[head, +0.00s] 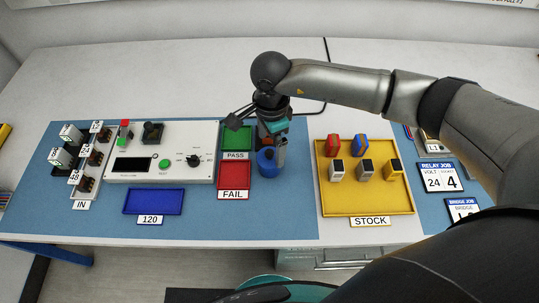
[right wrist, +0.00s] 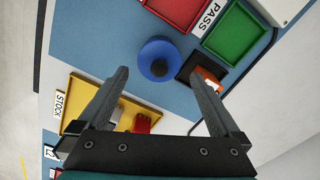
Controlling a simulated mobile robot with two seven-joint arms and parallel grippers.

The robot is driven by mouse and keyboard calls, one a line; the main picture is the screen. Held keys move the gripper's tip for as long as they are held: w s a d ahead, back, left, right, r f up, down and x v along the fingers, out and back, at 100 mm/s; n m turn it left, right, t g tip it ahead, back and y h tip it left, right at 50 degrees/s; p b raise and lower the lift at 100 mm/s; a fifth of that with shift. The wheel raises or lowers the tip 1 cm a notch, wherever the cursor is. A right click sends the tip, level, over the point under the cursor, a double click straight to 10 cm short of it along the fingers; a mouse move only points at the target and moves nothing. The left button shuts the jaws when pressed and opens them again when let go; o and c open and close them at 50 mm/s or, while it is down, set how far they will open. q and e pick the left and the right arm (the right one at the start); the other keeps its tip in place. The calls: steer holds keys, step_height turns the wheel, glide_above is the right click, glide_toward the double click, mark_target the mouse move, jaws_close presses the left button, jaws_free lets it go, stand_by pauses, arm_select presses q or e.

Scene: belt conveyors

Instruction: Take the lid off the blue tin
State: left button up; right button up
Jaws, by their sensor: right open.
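The blue tin (head: 268,167) stands on the blue mat, between the red FAIL tray and the yellow stock tray. Its round blue lid with a dark knob shows in the right wrist view (right wrist: 160,60). My right gripper (head: 275,146) is over the tin and partly hides it in the head view. In the right wrist view its two fingers (right wrist: 158,75) are spread wide, with the tin beyond and between the tips. Nothing is between the fingers. My left gripper is not in view.
A dark box with an orange part (right wrist: 206,78) stands close beside the tin. The green PASS tray (head: 237,139) and red FAIL tray (head: 234,178) are left of it. The yellow stock tray (head: 370,206) with several parts is at right. The mat in front is clear.

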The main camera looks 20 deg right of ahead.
mark_target(272, 151)
steer(key=shift+f, duration=1.6)
steer(key=shift+s, duration=0.1)
steer(key=shift+d, duration=0.1)
steer(key=shift+c, duration=0.2)
steer(key=c, duration=1.1)
steer(key=shift+c, duration=0.2)
steer(key=shift+r, duration=0.1)
